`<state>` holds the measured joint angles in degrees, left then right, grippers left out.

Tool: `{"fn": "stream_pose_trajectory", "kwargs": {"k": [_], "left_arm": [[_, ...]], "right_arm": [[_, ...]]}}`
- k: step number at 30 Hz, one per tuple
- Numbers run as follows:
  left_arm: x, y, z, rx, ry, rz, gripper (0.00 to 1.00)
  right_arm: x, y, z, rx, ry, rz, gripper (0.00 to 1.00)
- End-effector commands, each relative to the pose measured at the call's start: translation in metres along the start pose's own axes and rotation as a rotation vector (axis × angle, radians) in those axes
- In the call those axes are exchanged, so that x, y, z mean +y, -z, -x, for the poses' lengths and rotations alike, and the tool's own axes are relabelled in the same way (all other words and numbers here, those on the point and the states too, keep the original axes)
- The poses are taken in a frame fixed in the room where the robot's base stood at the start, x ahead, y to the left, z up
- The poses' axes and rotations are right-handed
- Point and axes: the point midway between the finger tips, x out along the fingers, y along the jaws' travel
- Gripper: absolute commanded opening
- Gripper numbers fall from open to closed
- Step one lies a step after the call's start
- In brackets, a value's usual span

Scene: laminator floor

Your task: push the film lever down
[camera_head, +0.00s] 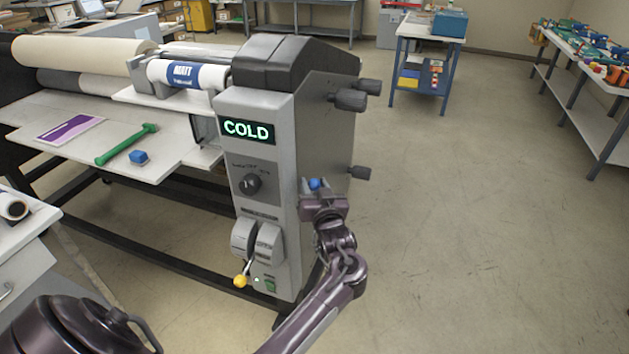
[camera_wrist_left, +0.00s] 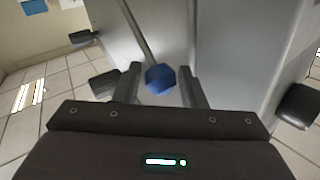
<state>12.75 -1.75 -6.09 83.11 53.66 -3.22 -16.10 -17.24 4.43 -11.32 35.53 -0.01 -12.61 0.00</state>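The blue ball knob of a lever (camera_head: 316,184), which I take for the film lever, shows at the right side of the laminator's grey end housing. In the left wrist view the knob (camera_wrist_left: 160,78) sits at the end of a thin straight rod running up and left along the grey panel. My left gripper (camera_head: 318,188) is at the knob. In the wrist view its two fingers (camera_wrist_left: 160,86) are apart, one on each side of the knob, with narrow gaps showing. My right gripper is not in view.
The laminator housing (camera_head: 258,105) has dark knobs (camera_head: 351,100) on its right side. A yellow-knobbed lever (camera_head: 240,281) is low on its front. The floor to the right is clear.

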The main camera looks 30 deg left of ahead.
Motion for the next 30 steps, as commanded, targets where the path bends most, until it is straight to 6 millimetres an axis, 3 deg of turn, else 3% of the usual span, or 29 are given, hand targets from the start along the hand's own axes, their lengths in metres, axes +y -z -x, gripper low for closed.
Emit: {"fn": "stream_pose_trajectory", "kwargs": {"k": [11, 20, 30], "left_arm": [[0.0, -0.001, -0.009, -0.001, 0.0, 0.001, 0.37], [0.0, -0.001, -0.009, -0.001, 0.0, 0.001, 0.0], [0.0, -0.006, -0.006, 0.021, 0.003, 0.016, 0.0]], "right_arm": [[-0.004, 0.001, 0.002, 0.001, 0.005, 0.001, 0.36], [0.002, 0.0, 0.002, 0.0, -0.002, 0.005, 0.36], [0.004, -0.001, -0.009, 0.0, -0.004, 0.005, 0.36]]}}
